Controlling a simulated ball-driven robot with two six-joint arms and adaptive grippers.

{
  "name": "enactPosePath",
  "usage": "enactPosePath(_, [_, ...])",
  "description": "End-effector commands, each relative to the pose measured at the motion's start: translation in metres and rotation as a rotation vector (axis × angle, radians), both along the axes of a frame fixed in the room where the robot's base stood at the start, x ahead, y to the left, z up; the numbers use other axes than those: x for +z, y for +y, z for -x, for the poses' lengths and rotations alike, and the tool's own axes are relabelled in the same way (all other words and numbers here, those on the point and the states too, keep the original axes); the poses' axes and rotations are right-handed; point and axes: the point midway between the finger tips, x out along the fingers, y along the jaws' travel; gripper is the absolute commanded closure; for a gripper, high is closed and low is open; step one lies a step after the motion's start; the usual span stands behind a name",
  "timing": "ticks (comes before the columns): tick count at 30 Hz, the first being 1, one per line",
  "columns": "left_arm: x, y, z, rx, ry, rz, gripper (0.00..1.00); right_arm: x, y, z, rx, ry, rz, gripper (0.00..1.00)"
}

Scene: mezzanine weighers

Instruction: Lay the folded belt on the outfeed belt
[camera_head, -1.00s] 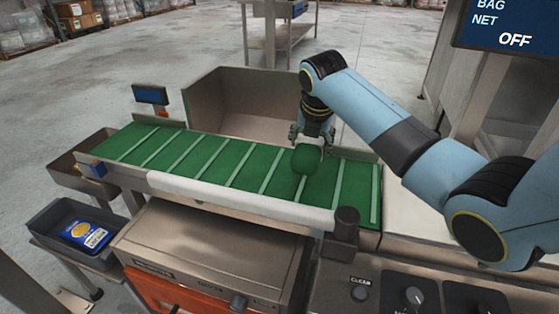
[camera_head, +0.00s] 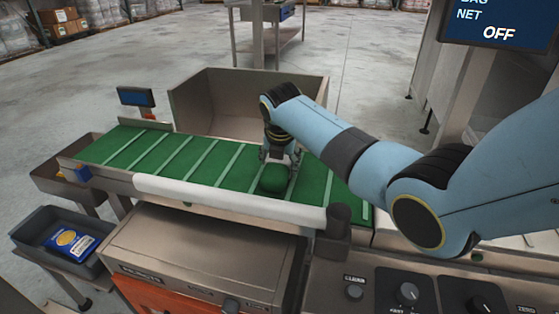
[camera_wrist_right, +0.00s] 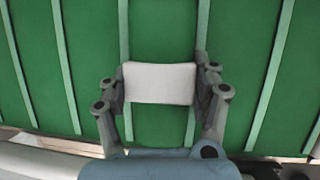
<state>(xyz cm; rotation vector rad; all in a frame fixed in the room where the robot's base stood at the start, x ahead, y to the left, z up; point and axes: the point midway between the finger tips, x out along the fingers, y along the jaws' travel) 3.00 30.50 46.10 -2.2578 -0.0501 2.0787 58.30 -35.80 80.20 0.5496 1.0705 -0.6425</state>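The outfeed belt (camera_head: 206,160) is green with pale cross cleats and runs from left to right in the head view. My right gripper (camera_head: 278,160) is over its right half, pointing down. I cannot tell whether the bundle touches the surface. My left gripper is out of view.
A white roller or guard (camera_head: 225,200) lines the near edge, with a dark post (camera_head: 338,218) at its right end. An open metal bin (camera_head: 210,95) stands behind. A grey tray (camera_head: 30,228) holds a blue packet (camera_head: 72,243). A control panel (camera_head: 440,290) is at front right.

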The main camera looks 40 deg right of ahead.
Motion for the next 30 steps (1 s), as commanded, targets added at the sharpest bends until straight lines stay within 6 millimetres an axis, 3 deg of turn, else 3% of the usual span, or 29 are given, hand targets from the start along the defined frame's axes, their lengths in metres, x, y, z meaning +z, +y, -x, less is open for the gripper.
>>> enactPosePath(1, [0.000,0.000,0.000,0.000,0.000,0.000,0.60,0.000,0.000,0.000,0.000,0.000,0.000,0.32])
enactPosePath(6, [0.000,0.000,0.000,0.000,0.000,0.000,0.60,0.000,0.000,0.000,0.000,0.000,0.000,0.12])
enactPosePath(17, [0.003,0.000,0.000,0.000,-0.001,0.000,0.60,0.007,0.001,0.001,0.000,-0.001,0.000,0.12])
enactPosePath(30, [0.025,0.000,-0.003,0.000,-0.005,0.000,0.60,0.090,0.020,0.031,0.001,-0.002,-0.001,0.12])
